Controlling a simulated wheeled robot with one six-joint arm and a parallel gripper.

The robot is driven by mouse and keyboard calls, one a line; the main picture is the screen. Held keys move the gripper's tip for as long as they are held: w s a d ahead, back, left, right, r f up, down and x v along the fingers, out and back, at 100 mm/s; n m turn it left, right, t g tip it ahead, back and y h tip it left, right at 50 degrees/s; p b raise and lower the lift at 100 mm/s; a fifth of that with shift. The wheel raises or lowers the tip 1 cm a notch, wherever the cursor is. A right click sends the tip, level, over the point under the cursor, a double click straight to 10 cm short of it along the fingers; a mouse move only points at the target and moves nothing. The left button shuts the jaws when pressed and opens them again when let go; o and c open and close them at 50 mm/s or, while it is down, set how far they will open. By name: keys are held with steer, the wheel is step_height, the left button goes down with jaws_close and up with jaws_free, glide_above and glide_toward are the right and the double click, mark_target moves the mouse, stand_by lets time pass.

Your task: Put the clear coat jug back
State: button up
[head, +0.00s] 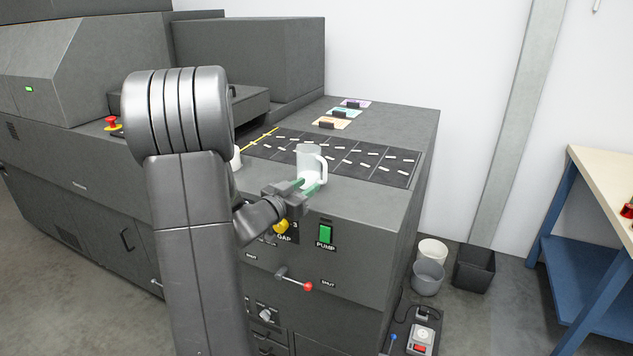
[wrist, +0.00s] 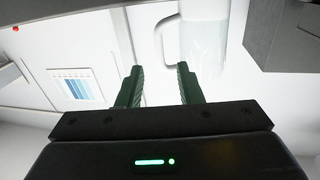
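A pale, translucent jug (head: 308,158) stands upright on the machine's top, by the front edge of the dark marked strip. Its handle is on the right in the head view. My gripper (head: 308,186) is in front of the jug, its green fingers pointing towards it. In the wrist view the fingers (wrist: 160,78) are spread with nothing between them, and the jug (wrist: 207,42) shows beyond, its handle on the left. No contact with the jug is clear. A second white vessel (head: 236,158) is mostly hidden behind my arm.
The machine front has a green pump switch (head: 325,234) and a red-tipped lever (head: 307,286). Coloured cards (head: 331,123) with dark blocks lie farther back on top. Buckets (head: 428,277) and a black bin (head: 474,268) stand on the floor at right, near a blue-framed bench (head: 570,262).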

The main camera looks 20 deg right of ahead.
steer(key=shift+v, duration=1.45)
